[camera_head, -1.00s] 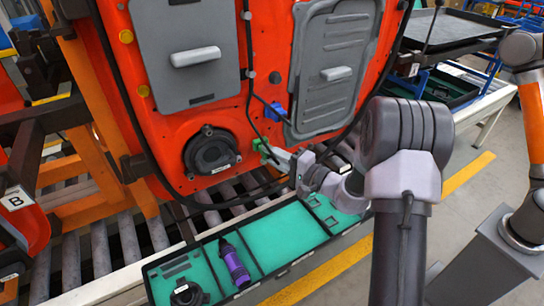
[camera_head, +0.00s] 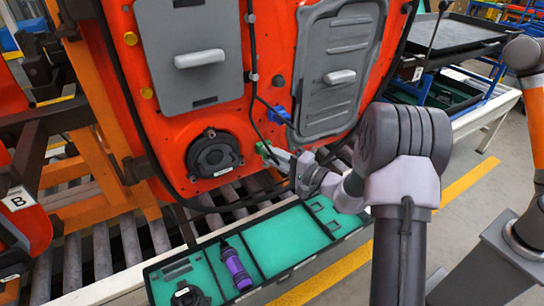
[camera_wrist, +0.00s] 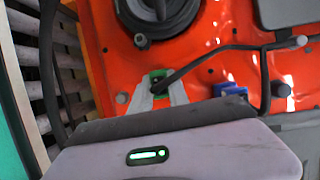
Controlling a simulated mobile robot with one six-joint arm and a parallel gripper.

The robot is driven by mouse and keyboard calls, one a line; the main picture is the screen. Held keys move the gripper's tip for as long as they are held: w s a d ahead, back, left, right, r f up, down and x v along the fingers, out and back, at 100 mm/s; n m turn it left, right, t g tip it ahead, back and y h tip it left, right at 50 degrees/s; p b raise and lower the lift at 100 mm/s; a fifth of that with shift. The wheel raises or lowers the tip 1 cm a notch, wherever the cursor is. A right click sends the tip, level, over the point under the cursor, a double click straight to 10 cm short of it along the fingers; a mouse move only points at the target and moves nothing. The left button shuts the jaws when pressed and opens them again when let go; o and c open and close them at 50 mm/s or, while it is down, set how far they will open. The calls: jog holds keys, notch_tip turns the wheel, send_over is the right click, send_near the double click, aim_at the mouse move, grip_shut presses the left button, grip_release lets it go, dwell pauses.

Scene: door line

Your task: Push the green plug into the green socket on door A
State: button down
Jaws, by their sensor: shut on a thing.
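The green plug (camera_head: 263,147) is at the tip of my gripper (camera_head: 272,154), close to the lower part of the orange-red door A (camera_head: 250,120). In the wrist view the plug (camera_wrist: 157,79) sits between the two fingers of my gripper (camera_wrist: 158,92), with a black cable running from it up to the right. My gripper is shut on the plug. The green socket cannot be told apart from the plug in either view; whether the plug is inside it cannot be seen.
A blue connector (camera_head: 279,115) sits on the door to the right above my gripper. A round black speaker (camera_head: 213,154) is to the left. A tray (camera_head: 285,240) with green lining, holding a purple tool (camera_head: 236,266), stands below. Rollers lie behind it.

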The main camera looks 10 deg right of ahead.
jog(key=c, duration=1.2)
grip_release()
jog(key=p+v, duration=0.5)
jog(key=v, duration=2.9)
jog(key=shift+s, duration=0.1)
